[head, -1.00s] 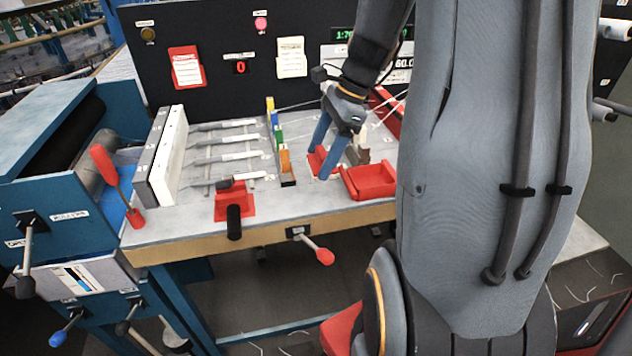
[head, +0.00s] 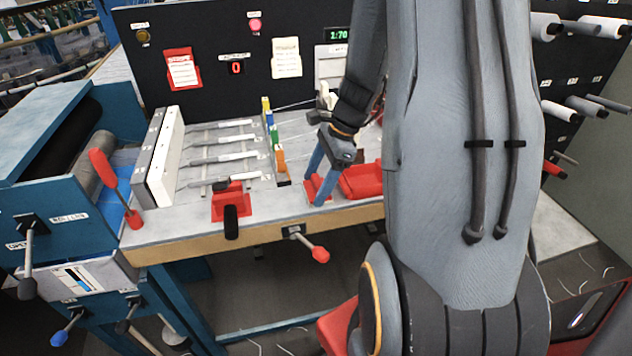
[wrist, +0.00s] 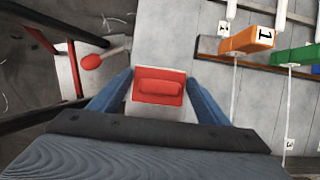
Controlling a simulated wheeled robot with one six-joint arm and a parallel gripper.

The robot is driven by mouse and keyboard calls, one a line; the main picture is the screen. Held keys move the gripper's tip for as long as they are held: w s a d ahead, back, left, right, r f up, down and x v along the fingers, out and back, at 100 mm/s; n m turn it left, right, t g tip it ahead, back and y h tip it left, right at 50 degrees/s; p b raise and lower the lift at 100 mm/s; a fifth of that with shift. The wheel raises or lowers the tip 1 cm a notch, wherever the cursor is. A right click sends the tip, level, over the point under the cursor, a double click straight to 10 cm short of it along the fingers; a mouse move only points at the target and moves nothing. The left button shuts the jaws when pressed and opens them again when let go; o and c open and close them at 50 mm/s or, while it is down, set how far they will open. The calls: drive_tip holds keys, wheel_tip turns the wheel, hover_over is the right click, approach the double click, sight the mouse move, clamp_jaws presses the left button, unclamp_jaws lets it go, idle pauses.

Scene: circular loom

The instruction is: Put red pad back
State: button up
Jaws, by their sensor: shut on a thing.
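The red pad (wrist: 158,86) is a small red block with a raised grip and a pale lower edge. In the wrist view it sits between my two blue fingers. My gripper (wrist: 160,88) is shut on it. In the head view my gripper (head: 320,190) points down near the front edge of the loom table. The pad (head: 312,184) shows red behind and between the fingers, at or just above the tabletop. Its exact height is hard to tell.
A red tray (head: 362,180) stands just right of my gripper. Upright coloured tiles (head: 280,160) stand to the left and behind. A red piece with a black handle (head: 231,205) is farther left. A red-knobbed lever (head: 318,254) sticks out below the front edge.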

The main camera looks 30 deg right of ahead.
drive_tip(key=shift+f, duration=0.15)
drive_tip(key=o, duration=1)
drive_tip(key=b+v, duration=0.3)
drive_tip(key=v, duration=0.9)
drive_tip(key=s+a+f+n+h, duration=0.2)
drive_tip(key=s+a+n, duration=0.1)
drive_tip(key=a+n, duration=0.5)
drive_tip(key=s+a+f+n+h, duration=0.2)
drive_tip(key=s+a+f+n, duration=0.1)
drive_tip(key=a+n, duration=0.6)
drive_tip(key=n, duration=0.4)
drive_tip(key=shift+f+t, duration=0.2)
drive_tip(key=shift+t, duration=0.1)
drive_tip(key=shift+s+a, duration=0.15)
